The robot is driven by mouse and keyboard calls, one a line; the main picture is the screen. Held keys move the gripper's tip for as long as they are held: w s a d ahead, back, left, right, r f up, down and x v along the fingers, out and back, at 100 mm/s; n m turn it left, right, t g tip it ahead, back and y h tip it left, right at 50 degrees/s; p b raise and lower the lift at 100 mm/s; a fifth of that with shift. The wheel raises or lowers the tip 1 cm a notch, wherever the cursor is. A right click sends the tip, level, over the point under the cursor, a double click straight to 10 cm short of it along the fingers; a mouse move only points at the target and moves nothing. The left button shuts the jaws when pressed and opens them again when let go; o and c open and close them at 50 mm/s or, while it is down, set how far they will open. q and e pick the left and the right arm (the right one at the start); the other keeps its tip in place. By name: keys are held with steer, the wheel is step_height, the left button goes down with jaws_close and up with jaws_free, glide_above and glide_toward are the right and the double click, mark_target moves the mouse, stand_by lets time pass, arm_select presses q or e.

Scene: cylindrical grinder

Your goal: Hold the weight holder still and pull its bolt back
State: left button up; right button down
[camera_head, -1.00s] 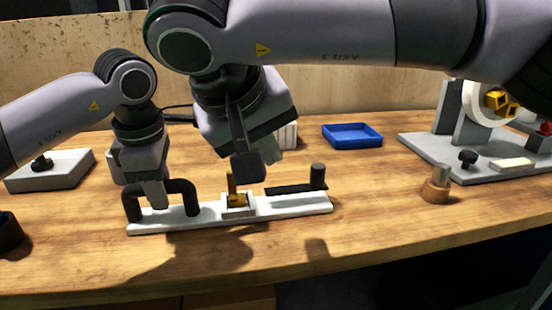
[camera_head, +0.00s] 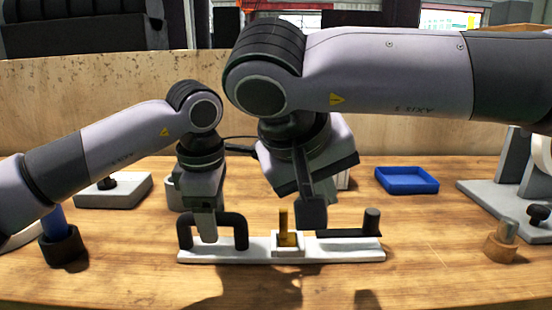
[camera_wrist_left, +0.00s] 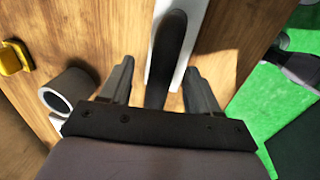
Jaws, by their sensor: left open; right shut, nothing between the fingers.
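The weight holder (camera_head: 220,254) is a long white bar lying on the bench. It has a black arched handle (camera_head: 241,228) at its left end and a small block with an upright brass piece (camera_head: 284,222) in the middle. Its black bolt (camera_head: 340,233) lies along the right part, with an upright knob (camera_head: 372,219). My left gripper (camera_head: 208,236) is at the handle. In the left wrist view, its open fingers (camera_wrist_left: 160,88) stand on either side of the handle (camera_wrist_left: 168,50), with gaps. My right gripper (camera_head: 313,222) is shut and empty, just right of the brass piece, near the bolt's left end.
A blue tray (camera_head: 407,180) stands behind to the right. A brown round holder with a metal pin (camera_head: 500,246) and the grinder base (camera_head: 495,205) are at the right. A dark cup with a blue cylinder (camera_head: 62,245) stands at the left. The front bench is clear.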

arm_select(q)
step_height(320, 180, up, 11)
steer(key=s, duration=0.2)
steer(key=shift+s+f, duration=0.15)
